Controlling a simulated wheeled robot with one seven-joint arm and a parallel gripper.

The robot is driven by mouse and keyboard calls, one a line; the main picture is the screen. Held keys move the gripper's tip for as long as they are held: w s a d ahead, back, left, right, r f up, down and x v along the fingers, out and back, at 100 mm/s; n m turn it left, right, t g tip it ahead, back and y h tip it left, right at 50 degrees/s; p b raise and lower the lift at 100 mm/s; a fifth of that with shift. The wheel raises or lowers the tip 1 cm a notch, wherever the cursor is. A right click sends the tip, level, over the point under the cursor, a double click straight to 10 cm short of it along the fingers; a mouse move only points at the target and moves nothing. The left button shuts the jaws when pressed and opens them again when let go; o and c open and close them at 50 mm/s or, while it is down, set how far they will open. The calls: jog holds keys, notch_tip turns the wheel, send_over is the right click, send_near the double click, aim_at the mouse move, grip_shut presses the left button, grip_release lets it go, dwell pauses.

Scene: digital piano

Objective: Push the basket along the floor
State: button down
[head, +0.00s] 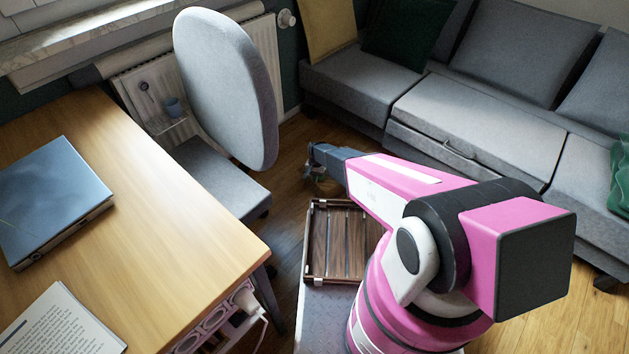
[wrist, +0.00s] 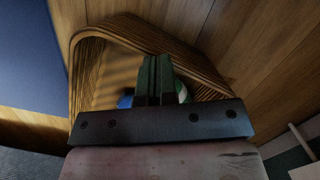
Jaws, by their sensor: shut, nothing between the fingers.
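The basket (wrist: 210,68) shows in the wrist view as a brown, ribbed, woven-looking container with rounded corners, standing on the wood floor. My gripper (wrist: 157,62) is shut and empty, its green fingers together. The fingers overlap the basket's inside in the picture; I cannot tell whether they touch it. Something blue (wrist: 126,100) and something pale show beside the fingers, partly hidden by the gripper body. In the head view my gripper (head: 314,158) is low over the floor, between the grey chair and the sofa. The basket is not clearly visible there.
A grey chair (head: 225,85) stands left of my gripper, beside a wooden desk (head: 150,220). A grey sofa (head: 480,115) runs along the back and right. A strip of bare floor (head: 290,165) lies between the chair and the sofa. A slatted wooden tray (head: 340,240) sits below my arm.

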jog(key=shift+d+r, duration=0.15)
jog(key=shift+w, duration=0.4)
jog(key=w, duration=0.3)
jog(key=w+d, duration=0.1)
jog(key=w, duration=0.2)
jog(key=w+d, duration=0.1)
jog(key=w, duration=0.3)
jog(key=shift+r, duration=0.15)
jog(key=shift+w+d, duration=0.15)
jog(key=shift+w, duration=0.15)
jog(key=shift+r, duration=0.1)
